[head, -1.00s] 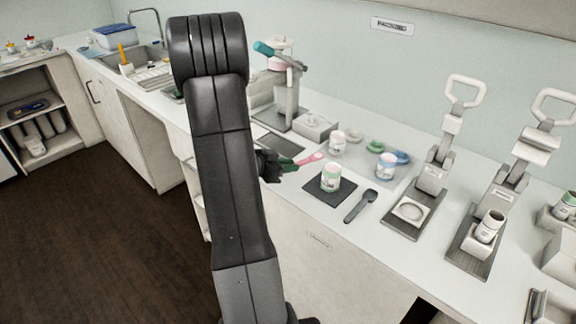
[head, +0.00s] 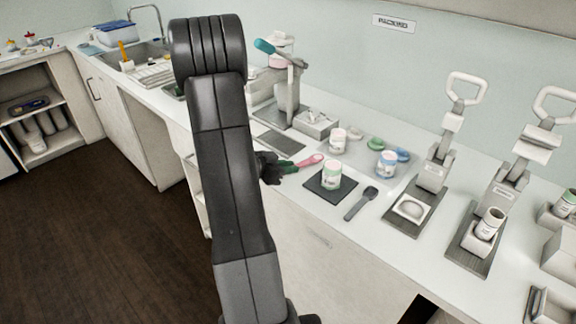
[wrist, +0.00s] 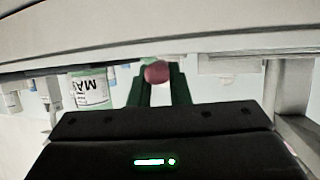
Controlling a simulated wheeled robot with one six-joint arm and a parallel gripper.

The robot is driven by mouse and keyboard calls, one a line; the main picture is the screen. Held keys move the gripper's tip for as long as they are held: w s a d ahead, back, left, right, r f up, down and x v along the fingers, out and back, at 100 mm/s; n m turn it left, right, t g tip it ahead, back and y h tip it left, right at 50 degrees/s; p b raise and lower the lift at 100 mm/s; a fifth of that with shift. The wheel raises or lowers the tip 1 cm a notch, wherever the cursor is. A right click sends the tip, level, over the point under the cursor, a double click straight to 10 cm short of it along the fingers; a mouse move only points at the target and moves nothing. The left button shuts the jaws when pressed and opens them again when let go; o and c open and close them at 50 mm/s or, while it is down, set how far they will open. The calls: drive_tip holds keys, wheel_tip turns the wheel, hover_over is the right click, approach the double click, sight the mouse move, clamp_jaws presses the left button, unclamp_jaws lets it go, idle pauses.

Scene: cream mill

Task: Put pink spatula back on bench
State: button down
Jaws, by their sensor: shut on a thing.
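The pink spatula (head: 312,160) shows in the head view just right of my gripper (head: 288,166), its spoon-like pink end pointing right over the white bench (head: 300,201). My gripper's green fingers are shut on it. In the wrist view, a rounded pink end of it (wrist: 157,72) sits between the two green fingers (wrist: 158,88). I cannot tell whether the spatula touches the bench or hangs just above it. My arm hides part of the bench behind it.
A press with a teal handle (head: 265,46) stands behind. More jars and hand presses (head: 433,176) stand further right.

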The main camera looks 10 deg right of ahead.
drive_tip(key=c, duration=1.3)
unclamp_jaws()
drive_tip(key=v, duration=1.3)
drive_tip(key=shift+s+a+r, duration=0.1)
drive_tip(key=shift+s+a, duration=0.1)
drive_tip(key=shift+a, duration=0.1)
